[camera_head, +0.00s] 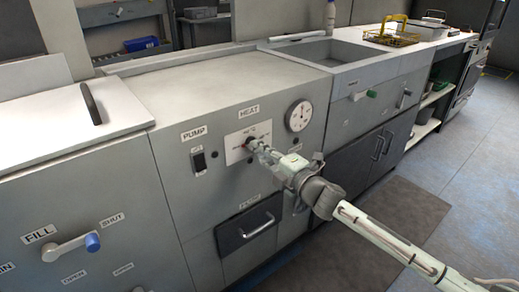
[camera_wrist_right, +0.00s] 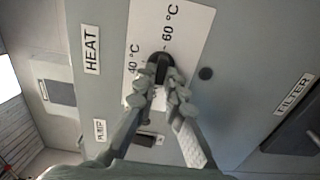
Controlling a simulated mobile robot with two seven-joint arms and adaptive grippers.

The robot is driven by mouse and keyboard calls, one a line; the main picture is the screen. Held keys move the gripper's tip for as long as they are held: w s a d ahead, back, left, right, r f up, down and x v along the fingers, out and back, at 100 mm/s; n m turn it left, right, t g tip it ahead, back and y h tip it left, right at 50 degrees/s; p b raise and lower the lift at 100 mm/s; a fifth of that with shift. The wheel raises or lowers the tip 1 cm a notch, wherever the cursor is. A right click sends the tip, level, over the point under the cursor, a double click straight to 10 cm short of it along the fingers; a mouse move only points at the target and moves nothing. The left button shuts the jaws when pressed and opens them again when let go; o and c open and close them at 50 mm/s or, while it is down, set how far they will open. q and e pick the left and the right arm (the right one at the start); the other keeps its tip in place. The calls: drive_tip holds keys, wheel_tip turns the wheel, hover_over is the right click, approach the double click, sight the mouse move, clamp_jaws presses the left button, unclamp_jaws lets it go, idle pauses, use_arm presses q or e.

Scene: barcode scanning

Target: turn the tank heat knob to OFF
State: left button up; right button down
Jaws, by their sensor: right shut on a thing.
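The heat knob (camera_wrist_right: 158,68) is a black knob on a white dial plate (camera_wrist_right: 183,30) printed with 40 °C and 60 °C, beside the HEAT label (camera_wrist_right: 91,50). My right gripper (camera_wrist_right: 158,84) is shut on the knob, with a fingertip on either side of it. In the head view the right gripper (camera_head: 257,147) reaches the white plate (camera_head: 237,146) under the HEAT label (camera_head: 249,112). There the fingers mostly hide the knob. I cannot read an OFF mark or the exact knob setting. My left gripper is not in view.
A PUMP switch (camera_head: 199,162) is left of the plate and a round gauge (camera_head: 299,116) is to its upper right. A drawer handle (camera_head: 257,226) is below. A blue-tipped FILL lever (camera_head: 92,242) is at lower left. The sink (camera_head: 322,52) stands to the right.

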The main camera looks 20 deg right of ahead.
idle(0.5)
drive_tip(key=c, duration=1.6)
unclamp_jaws()
drive_tip(key=v, duration=1.2)
